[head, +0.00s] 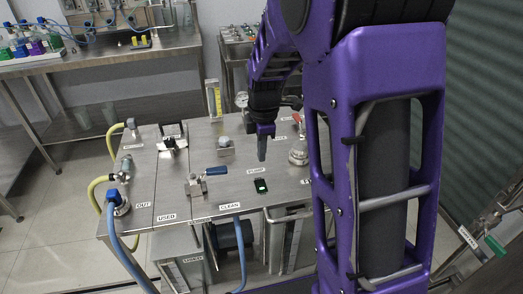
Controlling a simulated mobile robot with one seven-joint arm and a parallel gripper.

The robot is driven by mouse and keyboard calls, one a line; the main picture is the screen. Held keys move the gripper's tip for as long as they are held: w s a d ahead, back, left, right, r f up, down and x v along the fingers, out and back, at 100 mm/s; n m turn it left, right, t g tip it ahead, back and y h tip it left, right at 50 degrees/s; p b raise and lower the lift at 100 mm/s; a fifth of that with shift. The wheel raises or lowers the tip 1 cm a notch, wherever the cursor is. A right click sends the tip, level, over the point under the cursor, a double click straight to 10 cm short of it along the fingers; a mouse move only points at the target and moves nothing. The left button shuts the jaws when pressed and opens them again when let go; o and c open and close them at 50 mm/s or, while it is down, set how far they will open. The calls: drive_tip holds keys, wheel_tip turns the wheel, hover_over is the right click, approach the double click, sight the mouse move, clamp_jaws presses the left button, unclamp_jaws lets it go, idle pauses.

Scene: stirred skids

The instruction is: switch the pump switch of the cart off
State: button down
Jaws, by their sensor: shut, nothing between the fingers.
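The cart (180,195) is a steel bench with labelled fittings on its top. The pump switch (261,187) is a small black block with a lit green face, just in front of the PUMP label (255,170) on the cart's top. My gripper (262,155) points down with its fingers shut and empty. In the picture it is just above the label and the switch, and it appears apart from the switch. I cannot tell its exact height over the top.
A blue-handled valve (215,171) is left of the switch. A knob fitting (225,146) and a round fitting (298,156) stand nearby. A yellow flow tube (213,98) rises at the back. My purple arm hides the cart's right side.

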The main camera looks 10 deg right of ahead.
sight(260, 182)
drive_tip(key=f, duration=0.3)
drive_tip(key=f+b, duration=0.1)
drive_tip(key=f, duration=0.2)
drive_tip(key=w+f, duration=0.1)
drive_tip(key=f, duration=0.3)
drive_tip(key=shift+w, duration=0.1)
